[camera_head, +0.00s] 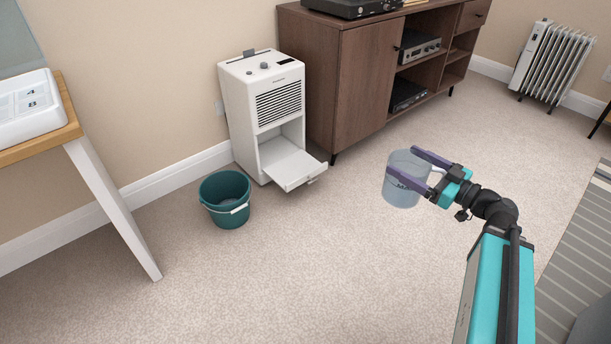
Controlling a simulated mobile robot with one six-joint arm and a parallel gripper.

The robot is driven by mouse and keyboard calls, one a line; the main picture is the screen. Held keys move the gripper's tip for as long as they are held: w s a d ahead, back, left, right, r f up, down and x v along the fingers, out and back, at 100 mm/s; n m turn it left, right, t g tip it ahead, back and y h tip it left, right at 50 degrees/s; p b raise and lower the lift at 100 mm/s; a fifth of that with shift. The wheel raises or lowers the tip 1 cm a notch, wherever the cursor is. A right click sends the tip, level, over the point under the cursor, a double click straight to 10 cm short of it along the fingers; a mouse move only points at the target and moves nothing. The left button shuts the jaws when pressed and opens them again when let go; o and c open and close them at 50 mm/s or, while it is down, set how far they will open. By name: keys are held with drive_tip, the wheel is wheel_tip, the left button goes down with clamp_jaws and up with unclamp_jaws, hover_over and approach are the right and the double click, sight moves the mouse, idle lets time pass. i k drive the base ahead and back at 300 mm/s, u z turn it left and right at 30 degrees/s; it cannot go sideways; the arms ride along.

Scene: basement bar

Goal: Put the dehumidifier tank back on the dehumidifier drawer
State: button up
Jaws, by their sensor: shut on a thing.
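The dehumidifier tank (402,187) is a translucent bluish container. It is in my gripper (403,168), whose two dark fingers are closed around it, and it appears held above the carpet at the right of centre. The dehumidifier (265,110) is a white upright unit against the wall, left of the wooden cabinet. Its lower front is open, and the white drawer (292,170) extends out from it with a bare top surface. My gripper and the tank are to the right of the drawer, apart from it. The tank's far side is hidden.
A teal bucket (226,199) with a pale handle stands on the floor left of the drawer. A brown cabinet (352,95) stands right of the dehumidifier. A white-legged table (113,205) is at left, a radiator (552,62) at far right. The carpet between drawer and tank is clear.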

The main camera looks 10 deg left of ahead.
sight(297, 169)
drive_tip(key=k, duration=0.35)
drive_tip(key=u, duration=2.55)
drive_tip(key=i, duration=0.1)
drive_tip(key=z, duration=0.75)
drive_tip(key=i, duration=1.1)
drive_tip(key=z, duration=0.05)
